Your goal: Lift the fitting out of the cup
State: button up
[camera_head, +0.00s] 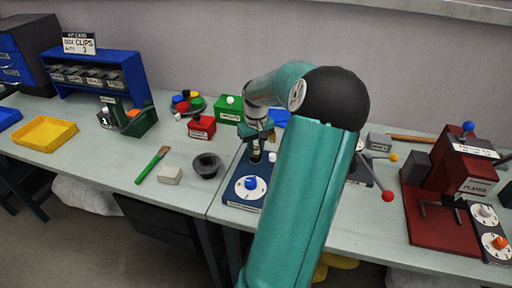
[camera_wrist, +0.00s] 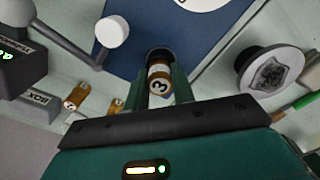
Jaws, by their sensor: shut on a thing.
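A small cylinder with a brass-coloured band and a pale end marked 3, apparently the fitting (camera_wrist: 158,84), is between my two green fingers in the wrist view. My gripper (camera_wrist: 160,90) is shut on it. A dark round opening shows just beyond it at the edge of the blue board (camera_wrist: 125,42); I cannot tell whether the fitting is still inside it. In the head view my gripper (camera_head: 257,141) is over the back part of the blue board (camera_head: 236,192). A dark grey cup (camera_head: 206,166) stands left of the board; it also shows in the wrist view (camera_wrist: 245,67).
A blue knob (camera_head: 251,183) sits on the board's front. A green brush (camera_head: 152,165) and a pale block (camera_head: 169,175) lie to the left. A red box (camera_head: 201,127) and a green box (camera_head: 230,107) stand behind. A red-tipped lever (camera_head: 387,196) is at the right.

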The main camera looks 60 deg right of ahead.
aim_at(256, 147)
jog(key=c, duration=0.3)
jog(key=shift+c, duration=0.2)
jog(key=shift+r, duration=3.05)
grip_shut()
